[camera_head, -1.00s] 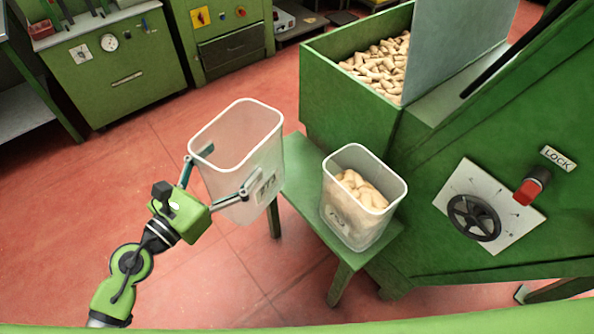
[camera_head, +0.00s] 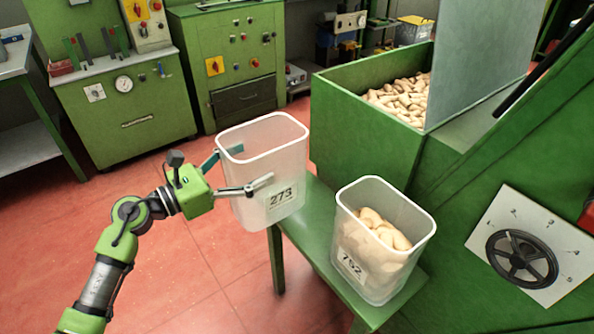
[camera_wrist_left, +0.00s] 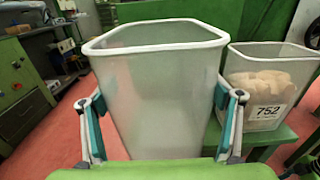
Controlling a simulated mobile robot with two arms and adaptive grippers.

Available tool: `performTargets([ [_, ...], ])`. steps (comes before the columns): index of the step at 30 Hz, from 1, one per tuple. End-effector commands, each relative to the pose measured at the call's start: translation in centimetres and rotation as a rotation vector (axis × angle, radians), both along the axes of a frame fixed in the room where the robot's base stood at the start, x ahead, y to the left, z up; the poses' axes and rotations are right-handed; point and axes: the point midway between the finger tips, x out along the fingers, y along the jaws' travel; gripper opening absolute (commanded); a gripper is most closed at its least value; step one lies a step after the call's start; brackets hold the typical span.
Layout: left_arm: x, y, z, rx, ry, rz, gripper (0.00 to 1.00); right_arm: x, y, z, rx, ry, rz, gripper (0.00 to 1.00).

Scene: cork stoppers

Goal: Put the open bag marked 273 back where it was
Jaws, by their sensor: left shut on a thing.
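The open bag marked 273 (camera_head: 250,185) is a translucent, square-mouthed white container that looks empty. My left gripper (camera_head: 240,170) is shut on it, with one finger on each side. The bag is upright at the left end of the green bench (camera_head: 318,235); I cannot tell whether its base touches the bench top. In the left wrist view the bag (camera_wrist_left: 160,95) fills the middle, between the two fingers (camera_wrist_left: 160,120). My right gripper is not in view.
A similar bag marked 752 (camera_head: 362,262), holding corks, stands on the bench to the right. A green hopper full of corks (camera_head: 345,125) is behind it. Green cabinets (camera_head: 125,105) stand at the back left. Red floor is clear at the left.

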Motion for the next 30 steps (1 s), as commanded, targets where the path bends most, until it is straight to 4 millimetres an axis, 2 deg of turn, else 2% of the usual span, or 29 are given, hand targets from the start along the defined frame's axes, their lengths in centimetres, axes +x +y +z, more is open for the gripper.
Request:
performTargets([
  [1,0.8,-1.3,0.4,-0.005,-0.001,-0.002,0.29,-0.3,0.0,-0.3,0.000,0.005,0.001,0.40],
  [6,3.5,-4.9,0.2,-0.004,-0.001,-0.001,0.29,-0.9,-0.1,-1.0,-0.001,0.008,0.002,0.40],
  [15,7.2,-10.1,0.1,-0.002,0.000,-0.001,0.29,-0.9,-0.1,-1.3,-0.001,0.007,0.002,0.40],
  [16,7.1,-9.8,-1.0,-0.001,0.004,0.001,0.29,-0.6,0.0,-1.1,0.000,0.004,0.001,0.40],
  [18,7.0,-9.7,-2.1,-0.001,0.004,0.001,0.29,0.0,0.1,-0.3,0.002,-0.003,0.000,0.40],
  [25,7.0,-9.7,-3.8,-0.001,0.002,0.000,0.29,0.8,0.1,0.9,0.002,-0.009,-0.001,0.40],
  [30,7.0,-9.7,-6.3,-0.002,0.003,0.001,0.29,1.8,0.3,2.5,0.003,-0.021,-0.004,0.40],
])
